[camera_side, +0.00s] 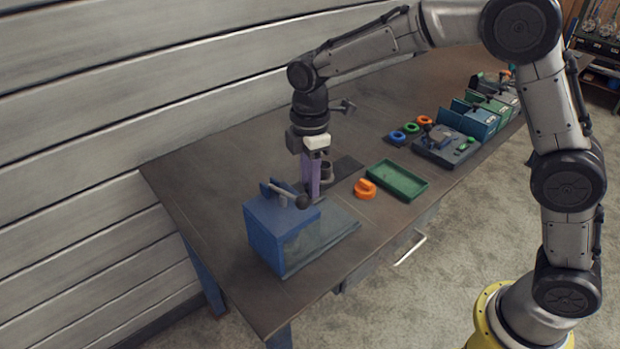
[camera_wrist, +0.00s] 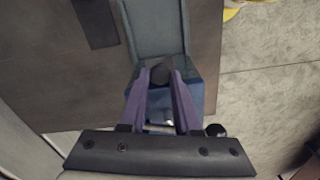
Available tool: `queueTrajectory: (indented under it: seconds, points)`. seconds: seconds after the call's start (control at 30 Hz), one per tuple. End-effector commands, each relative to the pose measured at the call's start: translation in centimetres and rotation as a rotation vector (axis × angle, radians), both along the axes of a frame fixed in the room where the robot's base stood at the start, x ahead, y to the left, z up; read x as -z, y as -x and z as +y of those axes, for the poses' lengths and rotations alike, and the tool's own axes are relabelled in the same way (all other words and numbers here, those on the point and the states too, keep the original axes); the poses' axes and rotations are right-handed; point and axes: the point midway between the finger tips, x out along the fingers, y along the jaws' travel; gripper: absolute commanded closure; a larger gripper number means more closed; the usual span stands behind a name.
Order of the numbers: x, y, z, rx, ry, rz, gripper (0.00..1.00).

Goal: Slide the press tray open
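The blue press (camera_side: 277,235) stands at the near left of the bench. A flat grey-blue bed (camera_side: 322,238) extends from it; I cannot tell which part of this is the tray. In the wrist view the bed (camera_wrist: 157,25) runs away from the press (camera_wrist: 180,98). A dark round knob (camera_wrist: 160,73) sits where press and bed meet. My gripper (camera_wrist: 160,76) points down with its purple fingers on either side of this knob; whether they touch it is unclear. In the side view my gripper (camera_side: 312,193) is low behind the press lever's knob (camera_side: 302,202).
The lever's ball end (camera_wrist: 215,130) is close to my right finger. An orange part (camera_side: 365,189) and a green tray (camera_side: 397,181) lie to the right. A dark mat (camera_side: 347,168) is behind. Several fixtures and coloured rings fill the far bench.

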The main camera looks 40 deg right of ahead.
Motion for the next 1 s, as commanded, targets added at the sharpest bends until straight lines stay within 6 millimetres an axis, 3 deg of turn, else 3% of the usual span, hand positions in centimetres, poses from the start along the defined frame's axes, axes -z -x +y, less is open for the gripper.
queueTrajectory:
  seconds: [0.03, 0.13, 1.0]
  points:
    - [-0.02, 0.00, 0.00, 0.000, 0.000, 0.000, 0.82]
    - [-0.02, 0.01, 0.00, 0.000, 0.000, 0.000, 1.00]
    - [-0.08, 0.01, 0.01, 0.000, 0.000, 0.000, 1.00]
